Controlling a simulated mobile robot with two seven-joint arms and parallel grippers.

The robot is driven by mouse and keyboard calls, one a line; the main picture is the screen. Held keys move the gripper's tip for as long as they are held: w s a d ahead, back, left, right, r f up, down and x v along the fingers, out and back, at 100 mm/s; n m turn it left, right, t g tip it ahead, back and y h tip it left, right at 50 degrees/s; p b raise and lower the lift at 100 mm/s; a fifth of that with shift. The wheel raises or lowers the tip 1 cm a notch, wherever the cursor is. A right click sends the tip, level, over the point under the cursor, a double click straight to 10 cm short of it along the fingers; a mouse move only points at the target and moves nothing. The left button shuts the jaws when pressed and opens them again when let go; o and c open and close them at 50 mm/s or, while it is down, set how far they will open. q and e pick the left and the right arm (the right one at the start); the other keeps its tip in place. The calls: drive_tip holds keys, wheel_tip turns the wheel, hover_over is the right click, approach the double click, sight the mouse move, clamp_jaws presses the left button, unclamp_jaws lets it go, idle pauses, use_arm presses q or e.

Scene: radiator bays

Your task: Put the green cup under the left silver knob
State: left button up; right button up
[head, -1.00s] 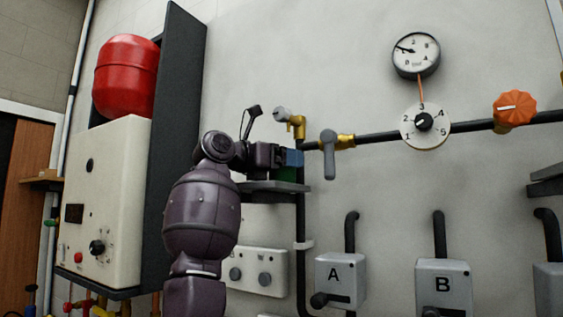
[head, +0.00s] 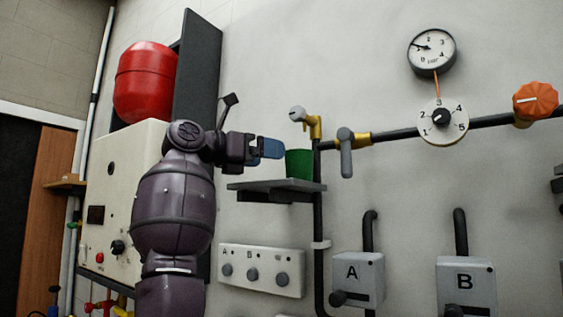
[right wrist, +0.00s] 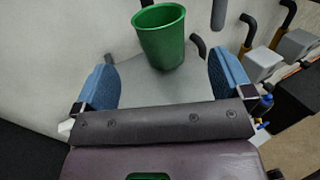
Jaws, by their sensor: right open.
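The green cup (head: 299,164) stands upright on a small grey wall shelf (head: 245,186), near its right end. The left silver knob (head: 297,114), a round grey knob on a brass valve, is above the cup, with a gap between them. My right gripper (head: 272,148) is open and empty, just left of the cup and above the shelf. In the right wrist view the cup (right wrist: 161,36) is beyond the two blue fingertips (right wrist: 162,72), apart from both. My left gripper is out of view.
A grey lever handle (head: 345,152) hangs from the dark pipe right of the cup. A vertical pipe (head: 318,220) runs beside the shelf's right end. A panel with three knobs (head: 261,271) is below the shelf. A boiler with a red tank (head: 144,84) is left.

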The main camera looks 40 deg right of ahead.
drive_tip(key=shift+w+a, duration=0.15)
drive_tip(key=shift+a, duration=1.1)
